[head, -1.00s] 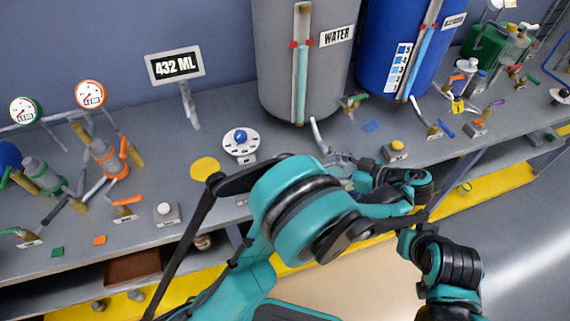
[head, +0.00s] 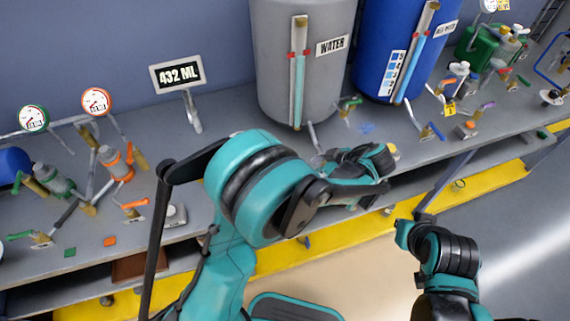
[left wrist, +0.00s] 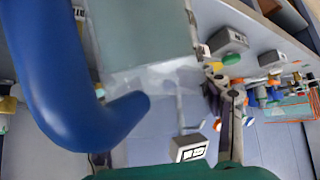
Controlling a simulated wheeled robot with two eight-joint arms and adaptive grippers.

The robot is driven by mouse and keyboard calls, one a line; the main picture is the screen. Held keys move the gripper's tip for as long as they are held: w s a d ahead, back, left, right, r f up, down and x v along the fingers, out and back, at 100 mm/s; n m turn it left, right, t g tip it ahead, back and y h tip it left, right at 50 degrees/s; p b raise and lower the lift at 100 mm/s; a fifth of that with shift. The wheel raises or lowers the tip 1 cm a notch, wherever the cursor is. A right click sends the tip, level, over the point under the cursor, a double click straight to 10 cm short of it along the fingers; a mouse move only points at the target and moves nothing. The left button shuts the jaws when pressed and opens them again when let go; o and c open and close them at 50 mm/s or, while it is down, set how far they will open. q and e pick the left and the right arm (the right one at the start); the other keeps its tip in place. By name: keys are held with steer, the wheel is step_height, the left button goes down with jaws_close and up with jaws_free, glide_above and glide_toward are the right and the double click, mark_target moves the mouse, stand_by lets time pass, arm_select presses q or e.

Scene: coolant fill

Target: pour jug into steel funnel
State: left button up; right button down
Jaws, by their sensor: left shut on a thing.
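In the left wrist view, a jug (left wrist: 143,42) fills the upper middle; it has a clear, greyish body and a thick blue handle (left wrist: 62,95). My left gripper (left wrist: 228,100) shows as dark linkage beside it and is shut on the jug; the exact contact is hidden. I cannot make out the steel funnel in either view. My right arm shows at lower right; its gripper is out of view.
The grey WATER tank (head: 304,85) and a blue tank (head: 372,60) stand at the back of the bench. A display (head: 178,74) reads 432 ML. Gauges, valves and an orange-lever tap (head: 133,206) crowd the left. Open floor lies in front.

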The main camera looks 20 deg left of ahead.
arm_select(q)
steer(key=shift+w+a+f+h+p, duration=0.1)
steer(key=shift+a+f+h+p, duration=0.2)
steer(key=shift+a+h, duration=0.15)
steer(key=a+h+p, duration=0.1)
steer(key=h+p, duration=0.1)
steer(key=r+g+h+p, duration=0.1)
steer(key=h+p, duration=0.1)
steer(key=p, duration=0.1)
steer(key=shift+w+a, duration=0.2)
steer(key=shift+a, duration=0.2)
stand_by(0.3)
steer(key=shift+r+n+h+p, duration=0.1)
steer(key=shift+n+h+p, duration=0.2)
steer(key=shift+h+p, duration=0.15)
stand_by(0.3)
steer(key=shift+f+g+h, duration=0.3)
steer(key=shift+f+h, duration=0.3)
steer(key=shift+h, duration=0.3)
stand_by(1.0)
